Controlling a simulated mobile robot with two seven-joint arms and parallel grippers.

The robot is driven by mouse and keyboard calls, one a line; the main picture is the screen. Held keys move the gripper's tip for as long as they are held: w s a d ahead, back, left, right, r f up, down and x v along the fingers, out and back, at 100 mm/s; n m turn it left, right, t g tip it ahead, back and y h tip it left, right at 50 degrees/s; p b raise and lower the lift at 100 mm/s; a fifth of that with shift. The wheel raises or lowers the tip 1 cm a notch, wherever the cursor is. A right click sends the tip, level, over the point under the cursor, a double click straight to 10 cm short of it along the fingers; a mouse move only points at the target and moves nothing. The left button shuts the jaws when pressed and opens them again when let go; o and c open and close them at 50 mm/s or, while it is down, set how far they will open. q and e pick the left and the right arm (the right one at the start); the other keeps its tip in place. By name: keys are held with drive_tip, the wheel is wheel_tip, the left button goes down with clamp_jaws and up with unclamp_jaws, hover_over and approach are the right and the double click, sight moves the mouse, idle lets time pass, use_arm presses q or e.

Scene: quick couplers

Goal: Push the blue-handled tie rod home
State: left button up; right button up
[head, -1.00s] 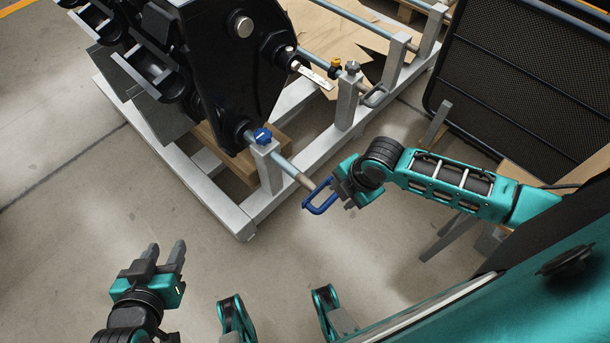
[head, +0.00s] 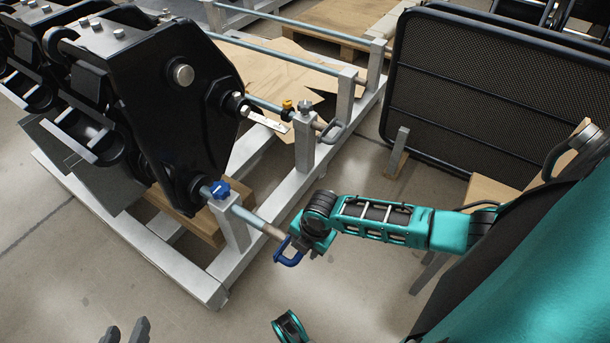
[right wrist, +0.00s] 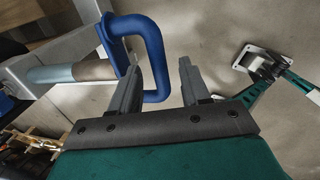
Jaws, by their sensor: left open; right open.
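The blue-handled tie rod (head: 247,215) is a grey-blue bar with a brownish end section. It passes through a light grey post with a blue knob (head: 220,190) towards the lower boss of the black coupler plate. Its blue loop handle (head: 287,258) is at the near end and also shows in the right wrist view (right wrist: 153,55). My right gripper (head: 297,247) is at the handle; in the right wrist view its open fingers (right wrist: 157,58) stand either side of the handle's outer bar. Contact cannot be told. My left gripper (head: 125,331) is open and empty at the bottom edge.
A black mesh panel (head: 480,95) stands at the right. The floor in front of the frame is clear.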

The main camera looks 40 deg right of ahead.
drive_tip(key=shift+w+f, duration=0.15)
drive_tip(key=shift+f, duration=0.3)
clamp_jaws()
idle(0.5)
